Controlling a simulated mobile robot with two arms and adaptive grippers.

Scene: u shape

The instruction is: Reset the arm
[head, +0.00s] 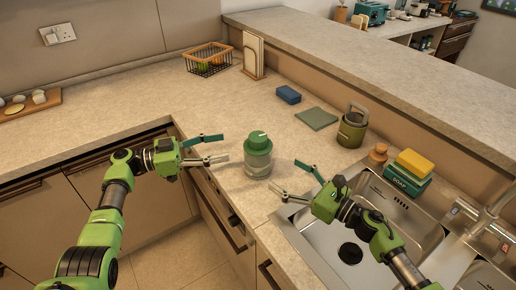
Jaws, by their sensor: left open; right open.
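My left gripper (210,149) is open and empty, above the counter's front edge near the inner corner. Its fingers point right, toward a glass jar with a green lid (258,155). The jar stands upright on the counter, and the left fingertips are apart from it. My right gripper (284,178) is open, with its fingers pointing left, just right of the jar and above the near left rim of the sink. Nothing is between its fingers. The jar stands between the two grippers.
The sink (320,252) lies under my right arm. A wire basket (208,60) stands farther back. The left counter is mostly clear.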

